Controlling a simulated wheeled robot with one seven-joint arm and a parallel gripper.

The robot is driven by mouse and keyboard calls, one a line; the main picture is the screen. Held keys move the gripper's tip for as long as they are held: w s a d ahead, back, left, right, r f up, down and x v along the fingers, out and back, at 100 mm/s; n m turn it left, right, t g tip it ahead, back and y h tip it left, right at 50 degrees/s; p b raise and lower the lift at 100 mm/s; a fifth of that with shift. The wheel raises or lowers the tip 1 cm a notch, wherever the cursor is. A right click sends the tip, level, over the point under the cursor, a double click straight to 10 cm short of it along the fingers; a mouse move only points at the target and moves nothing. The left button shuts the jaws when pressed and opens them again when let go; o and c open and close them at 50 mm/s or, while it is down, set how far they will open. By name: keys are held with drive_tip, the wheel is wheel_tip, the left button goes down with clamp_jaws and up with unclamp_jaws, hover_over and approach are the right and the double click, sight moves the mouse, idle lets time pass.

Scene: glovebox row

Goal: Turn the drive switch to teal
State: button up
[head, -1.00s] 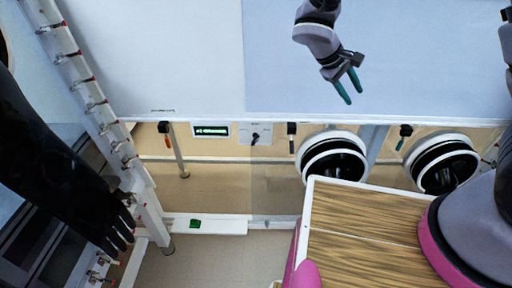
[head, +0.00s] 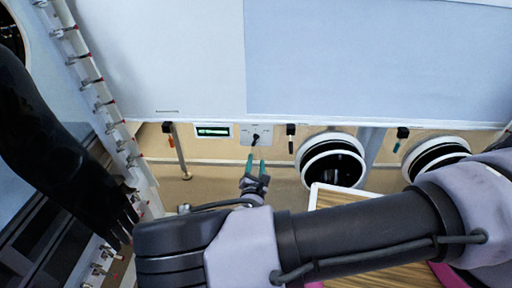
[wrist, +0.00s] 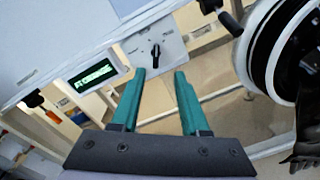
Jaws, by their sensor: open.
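The drive switch is a black rotary knob (head: 256,137) on a pale square plate on the front panel below the white hood. It also shows in the wrist view (wrist: 155,53), above the gap between my fingertips, with small marks around it too small to read. My gripper (head: 256,163) has teal fingers and is open and empty, just below the switch plate and apart from it. In the wrist view my gripper (wrist: 163,72) points toward the plate. Which mark the knob points at cannot be told.
A lit green display (head: 213,131) is left of the switch. Black-handled levers hang on both sides, one orange-tipped (head: 169,132), one black (head: 291,138). Round glove ports (head: 332,162) are to the right. A black glove or arm (head: 60,150) hangs at far left.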

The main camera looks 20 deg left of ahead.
sight(255, 143)
drive_tip(key=shift+n+y, duration=0.4)
drive_tip(key=shift+y, duration=0.1)
drive_tip(key=x, duration=1)
drive_tip(key=shift+a+f, duration=0.35)
clamp_jaws()
